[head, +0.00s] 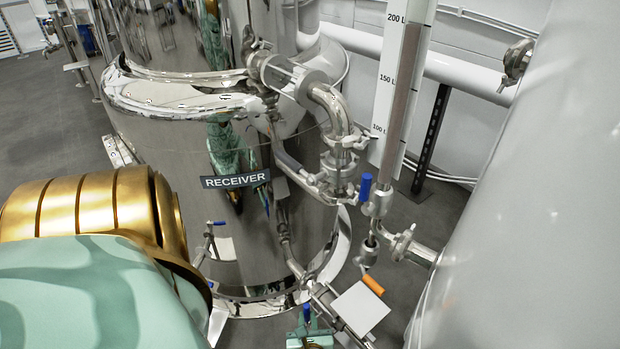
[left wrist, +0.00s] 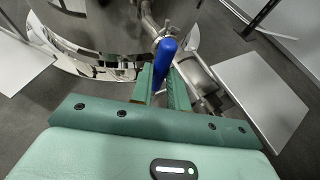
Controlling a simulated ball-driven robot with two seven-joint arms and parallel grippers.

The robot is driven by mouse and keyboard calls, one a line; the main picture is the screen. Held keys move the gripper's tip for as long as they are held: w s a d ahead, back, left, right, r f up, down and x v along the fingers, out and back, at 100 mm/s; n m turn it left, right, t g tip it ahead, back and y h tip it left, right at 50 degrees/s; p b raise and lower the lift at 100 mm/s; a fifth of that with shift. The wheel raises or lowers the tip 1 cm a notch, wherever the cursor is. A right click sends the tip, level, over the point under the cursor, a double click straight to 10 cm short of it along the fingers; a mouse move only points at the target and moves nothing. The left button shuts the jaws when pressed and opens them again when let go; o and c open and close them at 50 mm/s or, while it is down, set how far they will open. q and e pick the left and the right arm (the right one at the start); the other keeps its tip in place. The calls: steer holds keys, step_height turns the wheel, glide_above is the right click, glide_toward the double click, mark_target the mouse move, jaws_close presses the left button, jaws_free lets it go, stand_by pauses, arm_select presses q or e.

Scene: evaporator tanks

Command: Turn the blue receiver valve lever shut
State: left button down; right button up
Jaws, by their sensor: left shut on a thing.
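The blue receiver valve lever (left wrist: 166,56) stands between the two green fingers of my left gripper (left wrist: 160,88) in the left wrist view, its rounded end beyond the fingers. My left gripper is shut on it. In the head view the blue lever (head: 307,312) shows small at the bottom, with the green fingers of my left gripper (head: 308,333) at it. The valve body is mostly hidden. The shiny steel receiver tank (head: 180,150) with its RECEIVER label (head: 236,180) stands behind. My right gripper is in neither view.
A white square plate (head: 361,309) lies right of the lever; a pale plate (left wrist: 258,95) shows there in the wrist view. Another blue handle (head: 365,187) and an orange handle (head: 373,285) sit on the gauge piping. A large pale tank (head: 530,200) fills the right.

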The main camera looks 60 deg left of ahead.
arm_select(q)
steer(key=shift+d, duration=0.1)
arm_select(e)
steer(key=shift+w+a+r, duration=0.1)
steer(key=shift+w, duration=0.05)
arm_select(q)
steer(key=c, duration=1.3)
jaws_free()
steer(key=shift+c, duration=0.2)
